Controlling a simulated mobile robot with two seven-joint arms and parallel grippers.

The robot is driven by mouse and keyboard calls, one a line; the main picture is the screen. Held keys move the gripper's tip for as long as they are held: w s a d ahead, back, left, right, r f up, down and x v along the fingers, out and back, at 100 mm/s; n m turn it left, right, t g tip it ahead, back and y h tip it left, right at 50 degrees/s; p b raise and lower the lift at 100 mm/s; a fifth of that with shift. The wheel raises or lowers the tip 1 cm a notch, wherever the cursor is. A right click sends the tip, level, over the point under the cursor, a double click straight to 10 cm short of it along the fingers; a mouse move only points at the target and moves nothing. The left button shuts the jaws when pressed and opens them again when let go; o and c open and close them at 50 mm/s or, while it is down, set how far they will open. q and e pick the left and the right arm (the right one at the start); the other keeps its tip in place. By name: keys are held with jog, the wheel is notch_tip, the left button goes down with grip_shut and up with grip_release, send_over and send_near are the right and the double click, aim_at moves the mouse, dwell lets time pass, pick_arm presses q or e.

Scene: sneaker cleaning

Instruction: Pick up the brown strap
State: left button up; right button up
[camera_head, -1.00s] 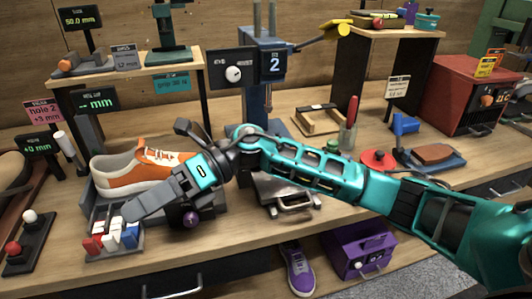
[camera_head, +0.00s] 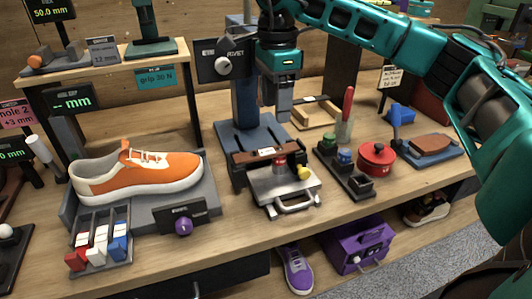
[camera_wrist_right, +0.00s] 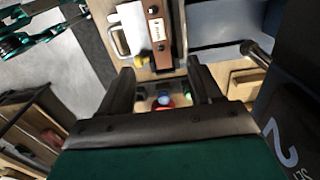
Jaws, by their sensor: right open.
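The brown strap (camera_head: 250,157) lies across the top of the metal clamp fixture (camera_head: 275,188) below the blue press. It also shows in the right wrist view (camera_wrist_right: 157,32), beyond the fingertips. My right gripper (camera_head: 283,110) points down above and behind the strap, apart from it. In the right wrist view it (camera_wrist_right: 162,85) is open, with nothing held between its fingers. My left gripper is out of view.
The blue press (camera_head: 247,100) stands close behind the fixture. An orange sneaker (camera_head: 150,175) sits at left. A red pot (camera_head: 376,158) and small bottles (camera_head: 344,158) stand to the right. A purple sneaker (camera_head: 296,270) and purple box (camera_head: 357,243) are below the bench.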

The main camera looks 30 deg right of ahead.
aim_at(273, 150)
notch_tip(273, 150, down, 10)
jog(key=shift+a+r, duration=0.15)
jog(key=shift+r, duration=0.05)
dwell(0.3)
jog(key=c, duration=1.1)
jog(key=shift+c, duration=0.2)
jog(key=shift+r, duration=0.15)
